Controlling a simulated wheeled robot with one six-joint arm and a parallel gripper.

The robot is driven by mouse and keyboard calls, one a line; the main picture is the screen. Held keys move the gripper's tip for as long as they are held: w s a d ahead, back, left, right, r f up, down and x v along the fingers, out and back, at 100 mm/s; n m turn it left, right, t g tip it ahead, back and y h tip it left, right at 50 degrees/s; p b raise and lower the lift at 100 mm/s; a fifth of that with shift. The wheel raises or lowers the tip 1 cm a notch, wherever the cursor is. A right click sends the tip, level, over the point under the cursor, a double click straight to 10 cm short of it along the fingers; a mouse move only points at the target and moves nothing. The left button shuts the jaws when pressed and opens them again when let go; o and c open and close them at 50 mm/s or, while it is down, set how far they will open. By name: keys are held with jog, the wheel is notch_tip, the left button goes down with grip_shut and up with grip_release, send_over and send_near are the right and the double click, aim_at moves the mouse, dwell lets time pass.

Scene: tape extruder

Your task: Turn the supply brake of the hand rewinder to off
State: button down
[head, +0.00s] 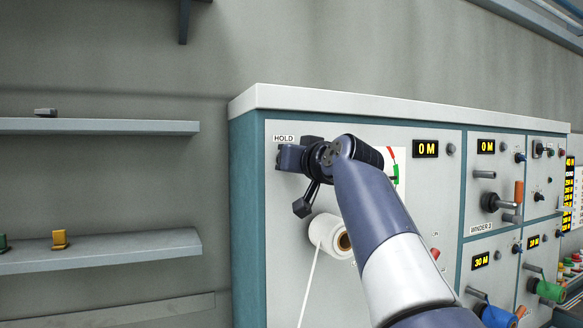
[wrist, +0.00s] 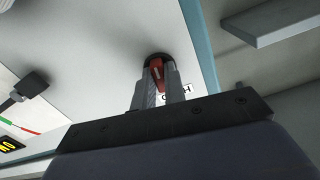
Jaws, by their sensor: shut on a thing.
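The hand rewinder's panel (head: 293,262) faces me, with a HOLD label (head: 284,138) near its upper left. A red knob (wrist: 156,68) on a round black base (wrist: 158,57) sits beside that label; I take it as the supply brake. My gripper (wrist: 157,82) is shut on the red knob, one grey finger on each side. In the head view my gripper (head: 287,158) is at the panel just below the label and hides the knob. The label is partly covered by a finger in the wrist view, and I cannot read the knob's setting.
A black block on a rod (head: 302,207) juts out below my gripper. Under it a white roll (head: 328,234) hangs with a strip running down. A red-green gauge (head: 393,170) and a display (head: 426,149) are to the right. Shelves (head: 100,127) stand left, beyond a gap.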

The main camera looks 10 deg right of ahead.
jog(key=shift+f+n, duration=0.1)
jog(key=shift+n, duration=0.5)
jog(key=c, duration=1.5)
grip_release()
jog(key=shift+o, duration=0.2)
jog(key=s+d+b, duration=0.2)
jog(key=s+b, duration=0.2)
jog(key=s, duration=0.6)
jog(key=shift+s, duration=0.3)
